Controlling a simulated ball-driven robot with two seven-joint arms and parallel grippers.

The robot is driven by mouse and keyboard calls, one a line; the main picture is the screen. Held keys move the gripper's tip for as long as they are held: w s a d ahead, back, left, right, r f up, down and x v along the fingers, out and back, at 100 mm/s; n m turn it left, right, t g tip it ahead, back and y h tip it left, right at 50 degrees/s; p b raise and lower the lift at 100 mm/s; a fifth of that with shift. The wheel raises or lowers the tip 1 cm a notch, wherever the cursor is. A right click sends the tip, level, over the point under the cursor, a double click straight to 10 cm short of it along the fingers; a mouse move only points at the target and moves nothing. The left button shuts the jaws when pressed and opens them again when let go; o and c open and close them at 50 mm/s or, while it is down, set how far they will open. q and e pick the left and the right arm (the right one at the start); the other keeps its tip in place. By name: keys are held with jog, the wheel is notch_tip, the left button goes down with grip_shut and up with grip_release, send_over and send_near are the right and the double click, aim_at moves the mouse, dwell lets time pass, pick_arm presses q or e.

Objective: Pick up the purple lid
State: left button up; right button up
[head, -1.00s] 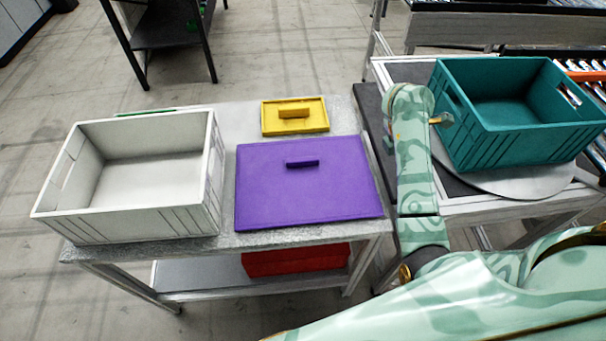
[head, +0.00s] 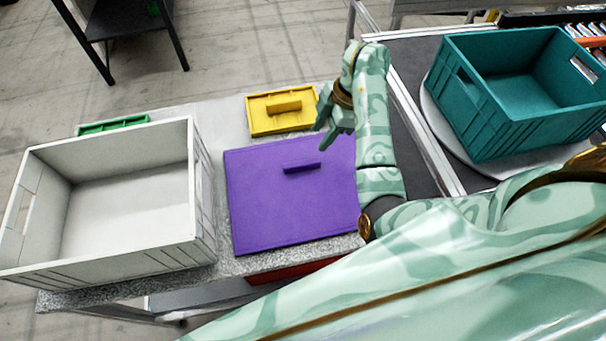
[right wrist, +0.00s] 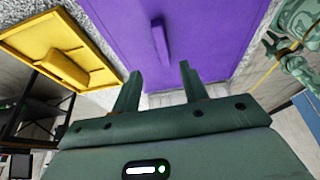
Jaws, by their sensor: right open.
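The purple lid (head: 285,205) lies flat on the grey table, with a small raised bar handle (head: 302,167) on top. My right gripper (head: 326,134) is above the lid's far right part, to the right of and beyond the handle. In the right wrist view, my right gripper (right wrist: 160,75) has its two fingers apart with nothing between them. The purple lid (right wrist: 200,35) and its handle (right wrist: 160,40) lie past the fingertips there. My left gripper is not in view.
A white crate (head: 205,190) stands left of the lid. A yellow lid (head: 257,120) lies just behind it, and a green lid (head: 85,129) behind the crate. A red object (head: 290,270) is under the table. A teal crate (head: 470,120) stands on the right-hand table.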

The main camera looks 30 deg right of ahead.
aim_at(302, 163)
jog(key=b+x, duration=0.1)
jog(key=x, duration=0.4)
jog(key=shift+w+f+b, duration=0.1)
jog(key=shift+f+b, duration=0.1)
jog(key=shift+b, duration=0.2)
jog(key=shift+a+f, duration=0.25)
jog(key=shift+f, duration=0.2)
jog(key=b+x, duration=0.1)
jog(key=x, duration=0.1)
jog(key=b+x, duration=0.1)
jog(key=x, duration=0.1)
jog(key=shift+a+f, duration=0.15)
jog(key=shift+a, duration=0.15)
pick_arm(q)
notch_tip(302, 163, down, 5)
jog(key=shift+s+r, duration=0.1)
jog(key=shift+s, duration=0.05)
pick_arm(e)
jog(key=shift+s, duration=0.2)
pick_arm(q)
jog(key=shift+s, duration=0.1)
pick_arm(e)
grip_shut()
